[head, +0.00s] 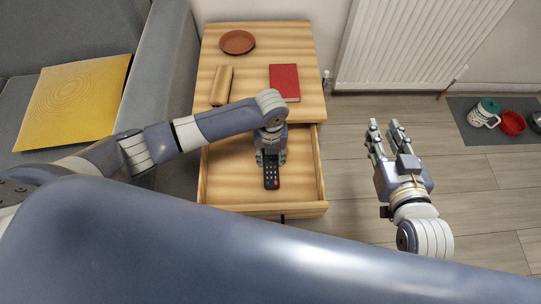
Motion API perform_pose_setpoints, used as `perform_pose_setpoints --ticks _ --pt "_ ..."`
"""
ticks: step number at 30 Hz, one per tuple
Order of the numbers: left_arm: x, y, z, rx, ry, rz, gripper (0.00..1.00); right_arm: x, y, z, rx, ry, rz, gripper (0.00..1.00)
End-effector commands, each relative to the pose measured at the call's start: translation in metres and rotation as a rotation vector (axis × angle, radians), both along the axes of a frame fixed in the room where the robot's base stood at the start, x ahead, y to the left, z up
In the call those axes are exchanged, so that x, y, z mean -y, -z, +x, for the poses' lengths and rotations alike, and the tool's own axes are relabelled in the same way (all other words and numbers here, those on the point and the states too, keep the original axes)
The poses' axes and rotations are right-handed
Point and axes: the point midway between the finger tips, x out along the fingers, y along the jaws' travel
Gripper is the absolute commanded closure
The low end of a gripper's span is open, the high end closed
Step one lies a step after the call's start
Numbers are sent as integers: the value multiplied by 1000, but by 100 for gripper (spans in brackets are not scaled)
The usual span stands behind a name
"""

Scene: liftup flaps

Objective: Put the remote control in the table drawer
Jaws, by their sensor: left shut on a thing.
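The wooden table (290,38) stands ahead of me, and its drawer (230,187) is pulled out toward me. The black remote control (272,178) is upright in the picture, over the inside of the drawer. My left gripper (271,158) is shut on the upper end of the remote and points down over the drawer. I cannot tell whether the remote touches the drawer floor. My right gripper (385,134) is to the right of the drawer, over the floor, open and empty.
On the tabletop are a brown plate (237,42), a wooden block-like object (222,85) and a red book (284,82). A grey sofa with a yellow cushion (73,100) is at the left. A mat (467,128) with a mug and bowls lies at the right.

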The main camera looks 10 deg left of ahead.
Motion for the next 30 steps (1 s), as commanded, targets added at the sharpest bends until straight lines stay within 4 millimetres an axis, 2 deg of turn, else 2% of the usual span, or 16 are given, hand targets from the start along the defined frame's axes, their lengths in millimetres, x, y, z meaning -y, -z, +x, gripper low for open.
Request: perform_pose_setpoints --ticks 5,16,17,19,30 --pt "0 3 1 2 -1 0 87 -3 -10 4 54 -3 14 72" --pt "0 6 0 2 -1 1 87 -3 -12 5 64 -3 16 72" --pt "0 7 0 2 0 1 60 -3 -13 5 67 -4 16 72" --pt "0 6 0 2 0 1 44 -3 -13 5 66 -3 15 72" --pt "0 5 1 2 -1 0 42 -3 -13 5 65 -3 15 72"
